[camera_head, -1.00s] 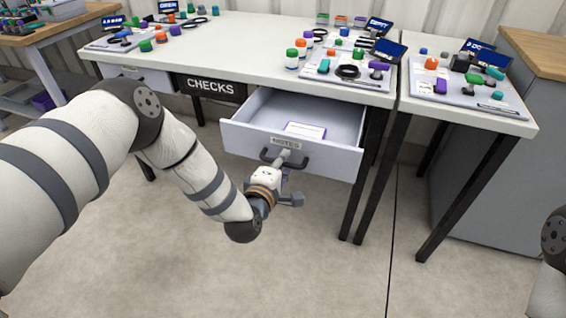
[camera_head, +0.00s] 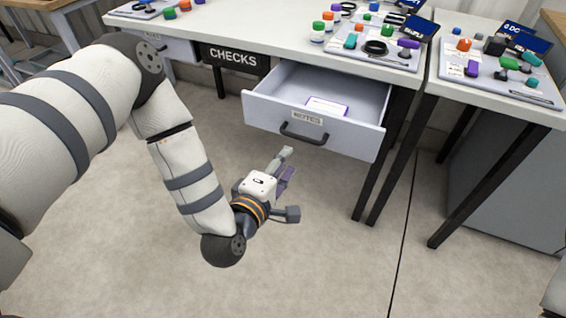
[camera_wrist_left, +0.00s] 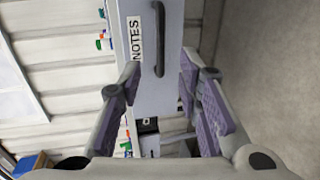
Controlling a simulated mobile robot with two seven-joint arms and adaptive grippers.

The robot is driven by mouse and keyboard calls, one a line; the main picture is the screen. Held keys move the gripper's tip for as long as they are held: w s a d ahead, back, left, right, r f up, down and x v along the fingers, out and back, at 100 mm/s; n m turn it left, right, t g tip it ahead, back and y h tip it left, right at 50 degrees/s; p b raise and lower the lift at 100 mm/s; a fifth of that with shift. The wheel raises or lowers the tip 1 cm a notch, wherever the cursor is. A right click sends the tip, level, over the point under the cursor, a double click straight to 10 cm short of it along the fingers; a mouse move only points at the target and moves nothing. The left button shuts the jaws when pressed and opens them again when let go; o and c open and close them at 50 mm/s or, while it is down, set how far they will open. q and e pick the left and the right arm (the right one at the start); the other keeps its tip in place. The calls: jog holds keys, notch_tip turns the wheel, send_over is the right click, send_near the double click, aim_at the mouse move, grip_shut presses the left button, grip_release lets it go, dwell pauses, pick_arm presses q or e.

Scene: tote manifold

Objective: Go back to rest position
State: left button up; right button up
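My left gripper (camera_head: 285,185) is open and empty in front of the open drawer, below and apart from its handle. The left wrist view shows its two purple-padded fingers (camera_wrist_left: 162,100) spread wide, with nothing between them. The drawer (camera_head: 350,138), labelled NOTES, is pulled out from the white table and holds a white card with a purple edge (camera_head: 327,107). Its dark handle (camera_head: 303,136) is free. In the left wrist view, the drawer front (camera_wrist_left: 146,95) and handle (camera_wrist_left: 159,40) lie beyond the fingers. My right gripper is not in view.
The white table (camera_head: 270,40) carries bottles, a black ring and small parts. A second table (camera_head: 480,98) with a parts board stands to its right. Black table legs (camera_head: 372,165) flank the drawer. The floor (camera_head: 330,255) in front is clear.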

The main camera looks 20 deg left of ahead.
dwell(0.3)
pick_arm(q)
jog(key=s+d+f+m+g+h+p, duration=0.1)
jog(key=s+d+f+m+g+h, duration=0.15)
jog(key=s+f+m+g, duration=0.65)
jog(key=s+a+m+g+y, duration=0.1)
jog(key=s+a+m+g, duration=0.1)
jog(key=s, duration=0.8)
jog(key=s+a+f+m+g+y+p, duration=0.1)
jog(key=s+a+m+g, duration=0.2)
jog(key=s, duration=0.7)
jog(key=s+a+f+m+g+y, duration=0.1)
jog(key=s+a+m+g, duration=0.1)
jog(key=s, duration=0.9)
jog(key=shift+a+m+g+p, duration=0.4)
jog(key=shift+m+g, duration=0.2)
jog(key=shift+g, duration=0.5)
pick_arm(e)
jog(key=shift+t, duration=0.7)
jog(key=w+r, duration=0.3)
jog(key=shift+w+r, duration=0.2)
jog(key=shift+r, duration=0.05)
